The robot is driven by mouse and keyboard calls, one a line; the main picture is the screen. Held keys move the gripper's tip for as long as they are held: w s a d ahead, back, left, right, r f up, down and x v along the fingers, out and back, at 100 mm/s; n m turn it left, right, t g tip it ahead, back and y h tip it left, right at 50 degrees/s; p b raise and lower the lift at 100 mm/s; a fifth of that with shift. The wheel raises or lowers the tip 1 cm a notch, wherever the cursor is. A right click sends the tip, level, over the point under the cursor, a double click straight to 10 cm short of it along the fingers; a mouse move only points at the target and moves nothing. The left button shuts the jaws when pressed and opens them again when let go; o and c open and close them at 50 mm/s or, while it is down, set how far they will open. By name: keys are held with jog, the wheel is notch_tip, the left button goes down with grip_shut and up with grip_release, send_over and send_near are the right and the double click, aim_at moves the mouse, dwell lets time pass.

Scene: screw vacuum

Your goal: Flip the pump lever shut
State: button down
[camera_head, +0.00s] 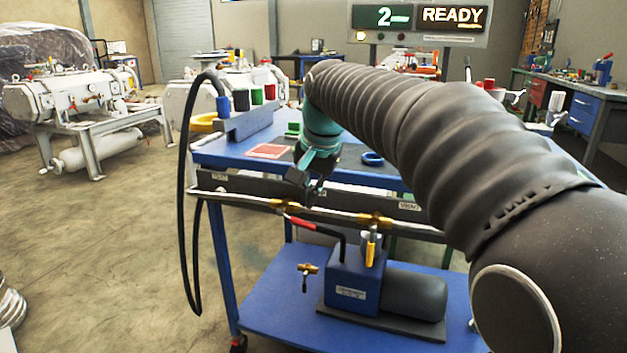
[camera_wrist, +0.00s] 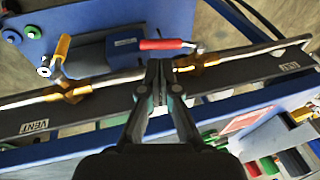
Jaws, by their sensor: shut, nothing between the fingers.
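A red-handled lever (camera_head: 301,224) sits on a brass valve on the pipe along the cart's front; in the wrist view its red handle (camera_wrist: 165,44) lies roughly along the pipe, just beyond my fingertips. A yellow-handled lever (camera_head: 371,250) on a second brass valve hangs down; in the wrist view it (camera_wrist: 62,47) points across the pipe. I cannot tell for sure which one is the pump lever. My gripper (camera_head: 313,199) is at the pipe, between the two valves; in the wrist view its fingers (camera_wrist: 160,78) are together and empty. Contact with the red lever is not clear.
The blue pump (camera_head: 350,283) stands on the cart's lower shelf (camera_head: 275,315), below the pipe. A black hose (camera_head: 184,215) loops down at the left. A red tray (camera_head: 270,151) and a blue ring (camera_head: 372,158) lie on the cart top. A screen (camera_head: 420,18) reads READY.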

aim_at(303, 222)
jog(key=shift+b+x, duration=0.3)
jog(key=shift+x, duration=2.2)
jog(key=shift+s, duration=0.1)
